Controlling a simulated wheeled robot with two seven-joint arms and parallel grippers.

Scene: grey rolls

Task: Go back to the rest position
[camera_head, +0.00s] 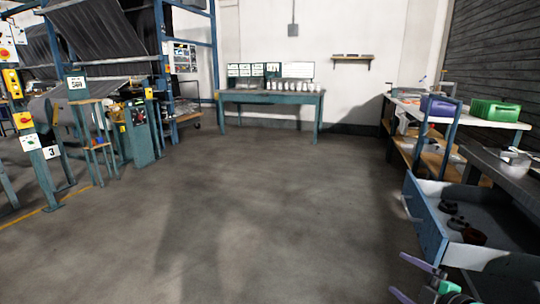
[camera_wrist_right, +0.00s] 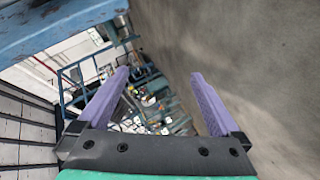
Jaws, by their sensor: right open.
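My right gripper (camera_head: 402,275) is at the lower right of the head view, just left of the open blue drawer and over the floor. In the right wrist view its two purple fingers (camera_wrist_right: 160,76) stand wide apart with nothing between them. My left gripper is not in the head view.
The open blue drawer (camera_head: 428,229) holds a few dark round parts. Behind it a white-topped bench (camera_head: 455,112) carries a purple bin (camera_head: 438,106) and a green bin (camera_head: 495,113). A teal table (camera_head: 270,98) stands at the back. Machinery (camera_head: 110,65) with grey rolls fills the left. The middle floor is clear.

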